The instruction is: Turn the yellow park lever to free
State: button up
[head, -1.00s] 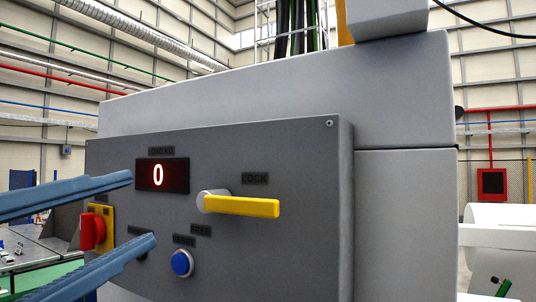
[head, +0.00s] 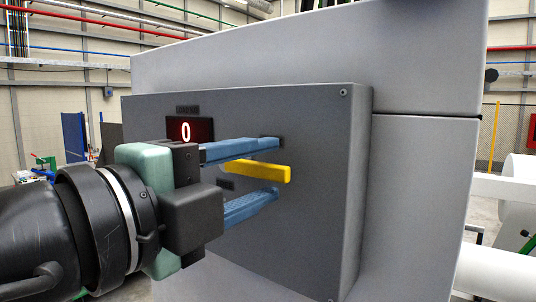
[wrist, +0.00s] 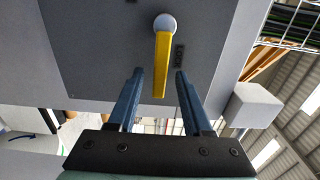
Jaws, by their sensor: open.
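The yellow park lever (head: 262,171) sticks out level to the right on the grey control panel. In the wrist view the lever (wrist: 161,68) hangs from its round pale pivot (wrist: 165,24), with the LOCK label (wrist: 180,56) beside it. My gripper (head: 277,168) is open, one blue finger above the lever and one below. In the wrist view my gripper (wrist: 159,73) has the lever's free end between its fingertips, with a gap on both sides.
The panel's red display (head: 190,131) reads 0. The panel (head: 318,240) is bare to the right of the lever. The large grey housing (head: 425,190) stands behind it.

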jog(key=shift+x, duration=0.8)
grip_shut()
dwell(0.9)
